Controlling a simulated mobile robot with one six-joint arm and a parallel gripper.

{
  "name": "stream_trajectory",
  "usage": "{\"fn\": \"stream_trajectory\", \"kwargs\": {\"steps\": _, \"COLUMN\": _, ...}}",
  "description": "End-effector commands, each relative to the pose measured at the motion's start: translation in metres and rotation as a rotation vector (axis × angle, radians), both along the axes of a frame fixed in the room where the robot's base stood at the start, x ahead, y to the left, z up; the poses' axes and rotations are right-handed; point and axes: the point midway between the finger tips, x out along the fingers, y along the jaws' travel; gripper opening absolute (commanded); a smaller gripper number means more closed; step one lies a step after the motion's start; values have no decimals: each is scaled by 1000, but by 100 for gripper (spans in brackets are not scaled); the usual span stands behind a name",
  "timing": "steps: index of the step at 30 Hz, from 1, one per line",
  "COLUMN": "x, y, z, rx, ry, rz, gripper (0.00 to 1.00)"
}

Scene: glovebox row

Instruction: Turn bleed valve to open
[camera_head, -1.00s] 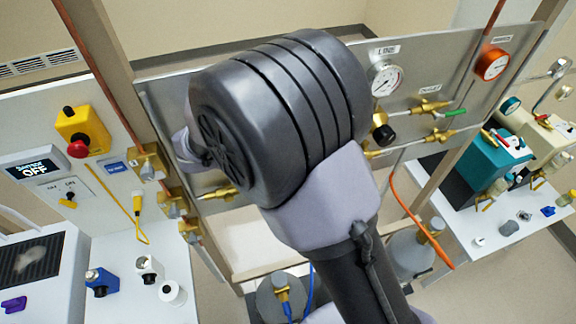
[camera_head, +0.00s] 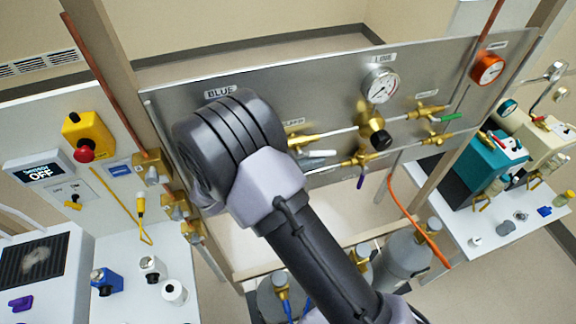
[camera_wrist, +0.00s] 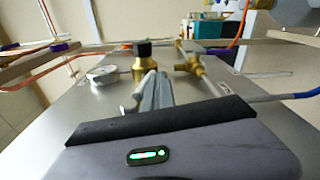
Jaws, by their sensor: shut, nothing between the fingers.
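A steel panel (camera_head: 330,95) carries brass valves, tubes and gauges. A small label (camera_head: 293,122), too small to read surely, sits above a brass fitting (camera_head: 301,140) beside my arm. I cannot tell surely which valve is the bleed valve. A brass valve with a purple handle (camera_head: 361,182) hangs low on the panel; the handle points down. My gripper (camera_head: 325,153) is shut and empty, its grey fingertips pointing right along the panel. In the wrist view the fingers (camera_wrist: 153,92) point toward the black-knobbed brass regulator (camera_wrist: 142,62), with a brass valve (camera_wrist: 190,66) to the right.
A round gauge (camera_head: 381,86) and the regulator's black knob (camera_head: 380,140) stick out from the panel. A green-handled valve (camera_head: 452,117) is further right. Gas cylinders (camera_head: 405,258) stand below. Side benches flank the panel. My arm hides the panel's left part.

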Motion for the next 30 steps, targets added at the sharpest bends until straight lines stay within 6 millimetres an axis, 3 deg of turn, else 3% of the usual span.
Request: {"fn": "stream_trajectory", "kwargs": {"steps": 30, "x": 2, "y": -5, "z": 7, "rx": -42, "ry": -12, "rz": 0, "gripper": 0}}
